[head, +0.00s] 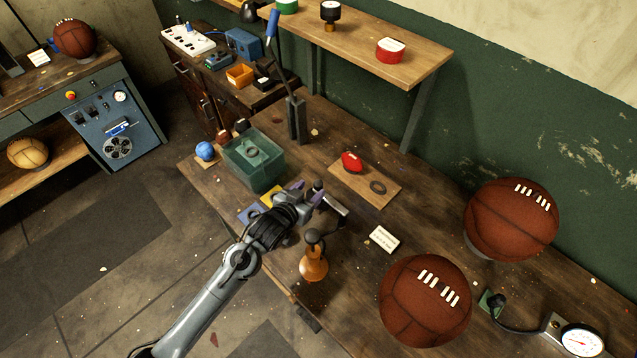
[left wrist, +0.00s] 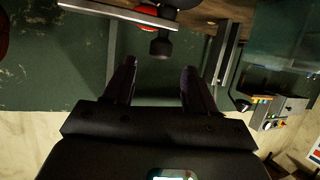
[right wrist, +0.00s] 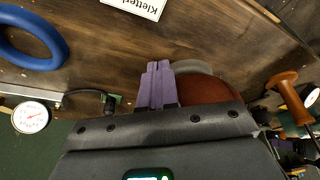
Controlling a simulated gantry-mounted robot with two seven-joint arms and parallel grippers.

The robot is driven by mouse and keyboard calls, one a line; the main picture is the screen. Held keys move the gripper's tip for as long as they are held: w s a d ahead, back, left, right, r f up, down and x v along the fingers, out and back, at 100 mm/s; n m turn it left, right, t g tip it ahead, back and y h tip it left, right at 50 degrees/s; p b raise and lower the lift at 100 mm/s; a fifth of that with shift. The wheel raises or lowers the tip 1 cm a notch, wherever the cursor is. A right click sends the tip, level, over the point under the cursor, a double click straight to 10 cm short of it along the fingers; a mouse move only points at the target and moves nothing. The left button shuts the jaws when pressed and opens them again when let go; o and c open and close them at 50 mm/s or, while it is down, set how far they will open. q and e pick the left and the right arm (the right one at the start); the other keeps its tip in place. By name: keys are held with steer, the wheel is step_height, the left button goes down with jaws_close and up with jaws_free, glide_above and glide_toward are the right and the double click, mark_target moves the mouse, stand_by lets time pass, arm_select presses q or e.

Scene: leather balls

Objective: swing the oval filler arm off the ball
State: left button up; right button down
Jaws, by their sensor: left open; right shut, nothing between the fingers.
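My left gripper (head: 309,192) is open over the workbench, its fingers beside a flat grey bar (head: 334,206) with a black knob (head: 318,186). This looks like the filler arm, though its pivot is hard to make out. In the left wrist view the knob (left wrist: 161,47) stands just beyond my open fingertips (left wrist: 159,63), in line with the gap, with the bar (left wrist: 118,14) across the top. A small red oval ball (head: 352,162) lies on a wooden board behind. My right gripper is outside the head view; its wrist view shows the fingers (right wrist: 156,83) shut and empty.
Two large laced brown balls (head: 425,302) (head: 511,220) and a gauge (head: 582,341) stand to the right. A clear green bin (head: 253,160) and an orange-handled tool (head: 313,265) flank my left gripper. A blue ring (right wrist: 32,42) lies on the bench in the right wrist view.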

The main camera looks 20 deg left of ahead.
mark_target(318, 184)
arm_select(q)
steer(key=shift+x, duration=2.95)
jaws_close()
